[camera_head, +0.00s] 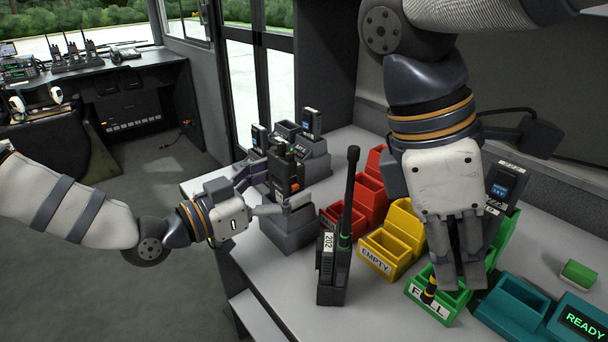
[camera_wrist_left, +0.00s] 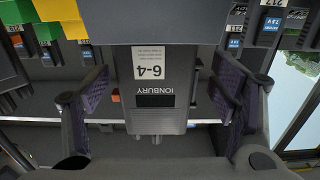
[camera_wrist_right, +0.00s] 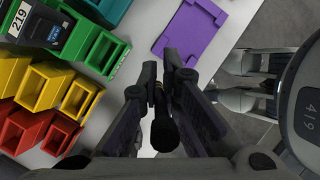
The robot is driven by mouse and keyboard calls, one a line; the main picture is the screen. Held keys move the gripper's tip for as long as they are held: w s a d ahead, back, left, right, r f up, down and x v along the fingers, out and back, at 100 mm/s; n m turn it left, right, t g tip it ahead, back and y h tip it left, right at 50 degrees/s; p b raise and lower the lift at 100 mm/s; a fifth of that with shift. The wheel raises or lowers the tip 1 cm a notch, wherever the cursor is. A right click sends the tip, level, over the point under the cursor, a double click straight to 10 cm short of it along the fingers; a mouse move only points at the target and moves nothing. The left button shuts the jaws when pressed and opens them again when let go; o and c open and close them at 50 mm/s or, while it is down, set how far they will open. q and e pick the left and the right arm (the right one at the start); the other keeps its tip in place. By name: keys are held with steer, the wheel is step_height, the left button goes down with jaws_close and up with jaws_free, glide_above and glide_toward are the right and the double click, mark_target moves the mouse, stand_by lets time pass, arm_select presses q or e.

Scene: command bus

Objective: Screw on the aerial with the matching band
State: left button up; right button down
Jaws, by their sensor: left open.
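A dark handheld radio (camera_head: 284,176) stands upright in a grey charger (camera_head: 292,235). My left gripper (camera_head: 268,192) is open, with a finger on either side of this radio. In the left wrist view the labelled radio body (camera_wrist_left: 160,85) sits between the two spread fingers. My right gripper (camera_head: 458,285) points down and is shut on a black aerial (camera_head: 430,290) with a yellow band. The aerial overlaps the green FULL bin in the head view. Its rounded black end (camera_wrist_right: 165,132) shows between the fingers in the right wrist view. The radio's aerial socket is too small to make out.
Radio 202 (camera_head: 333,268) stands near the front edge with a green-banded aerial on it. Red (camera_head: 371,188), yellow EMPTY (camera_head: 375,259) and green FULL (camera_head: 430,312) bins stand to the right. A teal READY unit (camera_head: 582,322) is at far right. A purple piece (camera_wrist_right: 190,28) lies on the table.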

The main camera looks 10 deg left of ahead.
arm_select(q)
steer(key=shift+w+d, duration=0.2)
steer(key=shift+r, duration=0.15)
steer(key=shift+c, duration=0.6)
steer(key=c, duration=1.2)
steer(key=shift+r, duration=0.15)
